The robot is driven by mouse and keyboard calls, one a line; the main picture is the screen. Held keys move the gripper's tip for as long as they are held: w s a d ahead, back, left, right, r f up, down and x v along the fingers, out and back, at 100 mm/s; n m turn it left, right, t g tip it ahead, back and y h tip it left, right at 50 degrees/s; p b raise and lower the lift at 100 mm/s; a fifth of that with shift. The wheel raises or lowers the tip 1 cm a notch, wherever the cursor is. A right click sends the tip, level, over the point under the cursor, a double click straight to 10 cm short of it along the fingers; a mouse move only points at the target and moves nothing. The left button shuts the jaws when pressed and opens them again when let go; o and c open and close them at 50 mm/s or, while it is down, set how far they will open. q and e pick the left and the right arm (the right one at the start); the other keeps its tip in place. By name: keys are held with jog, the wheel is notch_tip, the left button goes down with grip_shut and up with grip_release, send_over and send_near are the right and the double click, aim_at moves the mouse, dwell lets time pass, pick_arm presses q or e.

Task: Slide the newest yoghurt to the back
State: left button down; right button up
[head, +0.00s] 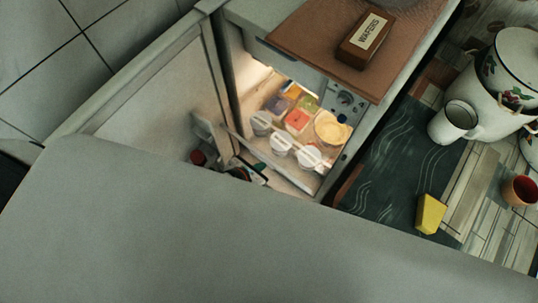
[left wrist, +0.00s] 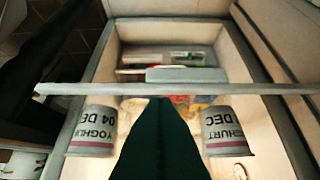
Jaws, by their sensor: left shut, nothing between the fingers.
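Three white-lidded yoghurt cups, left (head: 261,122), middle (head: 281,141) and right (head: 309,157), stand in a row at the front of the open fridge in the head view. My left gripper (head: 252,170) is dark green, shut and empty, just outside the row. In the left wrist view its fingers (left wrist: 162,115) point inward between two cups. The left cup (left wrist: 93,130) reads "04 DEC" upside down. The right cup (left wrist: 227,132) shows "DEC", its number hidden. My fingers cover the space between them. I cannot tell whether they touch a cup.
A pale rail (left wrist: 75,89) crosses the left wrist view above the cups. Coloured tubs (head: 297,119) and a round yellowish tub (head: 331,128) sit behind the yoghurts. The open door (head: 165,95) stands left. A brown wafers box (head: 365,38) lies on top; a yellow block (head: 430,213) is right.

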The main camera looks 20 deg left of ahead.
aim_at(275, 153)
pick_arm(q)
jog(key=w, duration=0.1)
jog(key=w+d+p, duration=0.1)
jog(key=w, duration=0.1)
jog(key=shift+w+d+f, duration=0.15)
jog(key=shift+w+d, duration=0.05)
jog(key=shift+w+d+f, duration=0.1)
jog(key=shift+w, duration=0.3)
pick_arm(e)
jog(key=shift+w+a+r, duration=0.35)
jog(key=shift+a+r, duration=0.15)
pick_arm(q)
jog(key=shift+w+d, duration=0.1)
jog(key=shift+w, duration=0.15)
jog(key=w+d, duration=0.1)
jog(key=w, duration=0.4)
jog(key=w+d, duration=0.2)
jog(key=w, duration=0.3)
jog(key=w+d, duration=0.2)
jog(key=w, duration=0.2)
jog(key=shift+w+d+b, duration=0.2)
jog(key=shift+w+b, duration=0.1)
jog(key=shift+w, duration=0.1)
pick_arm(e)
jog(key=shift+s+d+f, duration=0.15)
jog(key=shift+d+f, duration=0.15)
jog(key=shift+d, duration=0.05)
pick_arm(q)
jog(key=shift+s, duration=0.1)
